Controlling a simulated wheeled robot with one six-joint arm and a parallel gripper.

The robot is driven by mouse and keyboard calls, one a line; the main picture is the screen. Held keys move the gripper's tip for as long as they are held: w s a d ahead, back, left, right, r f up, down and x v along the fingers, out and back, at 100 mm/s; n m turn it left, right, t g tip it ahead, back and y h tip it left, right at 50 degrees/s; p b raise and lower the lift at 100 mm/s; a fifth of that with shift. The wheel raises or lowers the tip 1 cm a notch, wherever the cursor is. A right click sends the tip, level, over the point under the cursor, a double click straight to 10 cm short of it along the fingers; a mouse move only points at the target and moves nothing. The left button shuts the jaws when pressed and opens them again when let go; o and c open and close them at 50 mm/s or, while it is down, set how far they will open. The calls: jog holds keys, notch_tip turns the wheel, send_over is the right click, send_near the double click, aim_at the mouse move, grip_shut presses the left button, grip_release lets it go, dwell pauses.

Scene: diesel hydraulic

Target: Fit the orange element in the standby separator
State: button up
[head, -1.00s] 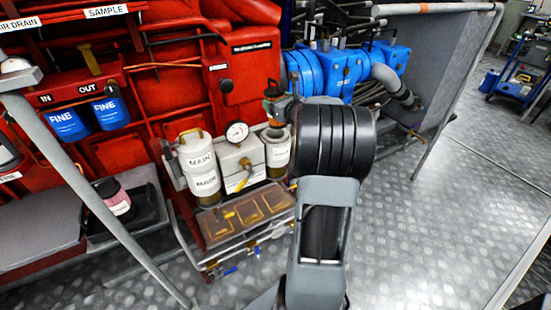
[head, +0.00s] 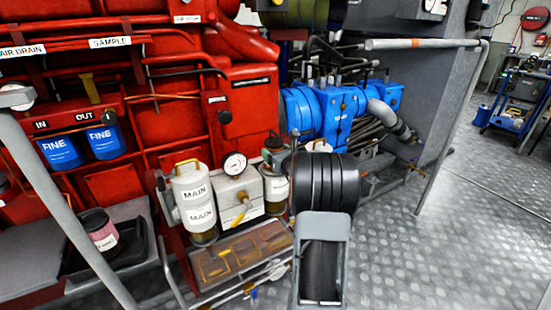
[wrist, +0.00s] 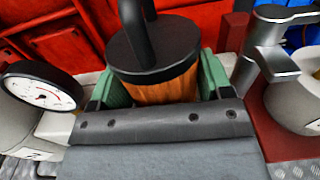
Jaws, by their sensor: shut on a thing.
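My gripper (wrist: 157,88), with green finger pads, is shut on the orange element (wrist: 165,86) in the wrist view. The element has a black round cap and a black handle on top. In the head view its dark cap (head: 274,142) shows just left of my arm, above the pale standby separator (head: 277,187) right of the gauge. My arm hides part of that separator. The element's lower end is hidden, so I cannot tell whether it is inside the housing.
The white MAIN canister (head: 200,217) and a round gauge (head: 235,164) stand to the left; the gauge also shows in the wrist view (wrist: 42,92). A metal lever (wrist: 268,55) rises close on the right. An amber compartment tray (head: 240,252) lies in front below.

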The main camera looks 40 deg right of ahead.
jog(key=shift+f, duration=0.45)
jog(key=shift+f, duration=0.1)
jog(key=shift+f+b, duration=0.35)
jog(key=shift+b, duration=0.2)
jog(key=shift+f, duration=0.2)
jog(key=o, duration=1.1)
jog(key=shift+c, duration=0.2)
